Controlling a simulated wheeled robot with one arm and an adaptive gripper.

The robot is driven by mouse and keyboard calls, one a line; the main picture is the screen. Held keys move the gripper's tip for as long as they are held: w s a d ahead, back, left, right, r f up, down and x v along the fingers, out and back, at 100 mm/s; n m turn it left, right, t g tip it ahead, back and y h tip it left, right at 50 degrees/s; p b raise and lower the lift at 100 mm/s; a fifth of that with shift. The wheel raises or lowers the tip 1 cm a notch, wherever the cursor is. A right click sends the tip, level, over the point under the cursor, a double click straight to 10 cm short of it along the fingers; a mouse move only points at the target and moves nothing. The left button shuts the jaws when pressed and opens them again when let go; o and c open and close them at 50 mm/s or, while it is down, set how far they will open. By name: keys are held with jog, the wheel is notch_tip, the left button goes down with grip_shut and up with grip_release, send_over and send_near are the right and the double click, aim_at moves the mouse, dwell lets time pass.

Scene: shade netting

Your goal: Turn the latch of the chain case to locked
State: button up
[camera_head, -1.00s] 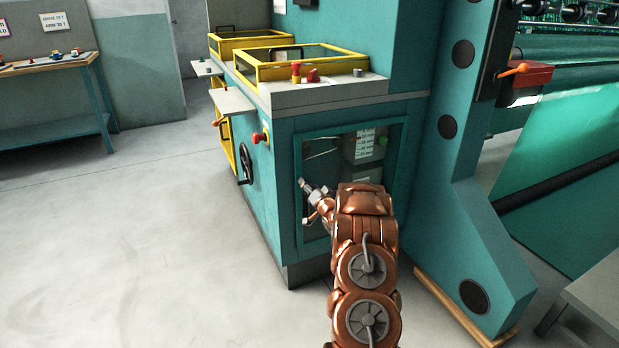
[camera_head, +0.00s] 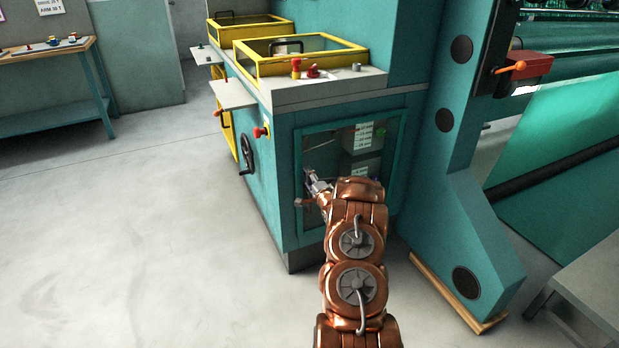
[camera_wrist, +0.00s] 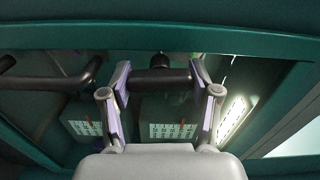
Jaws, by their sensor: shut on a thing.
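The chain case appears to be the teal-framed, windowed housing (camera_head: 348,126) at the front of the teal machine. My gripper (camera_head: 316,185) is at the lower left of this window in the head view. In the wrist view, my gripper (camera_wrist: 162,82) has its two fingers on either side of a dark bar (camera_wrist: 161,76) with a round hub behind its middle. The bar lies roughly level between the pads and looks like the latch. A lock mark is not readable. My wrist and arm hide part of the window in the head view.
In the wrist view, a second dark curved bar (camera_wrist: 50,82) lies left of my fingers. A black handwheel (camera_head: 247,154) and a red button (camera_head: 261,132) are on the machine's left side. The floor (camera_head: 130,235) at left is clear.

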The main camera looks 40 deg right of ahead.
jog(key=shift+d+m, duration=0.1)
jog(key=shift+m, duration=0.4)
jog(key=o, duration=1.2)
jog(key=shift+c, duration=0.2)
jog(key=shift+s, duration=0.15)
jog(key=v, duration=1.1)
jog(key=shift+s+a, duration=0.2)
jog(key=shift+s, duration=0.15)
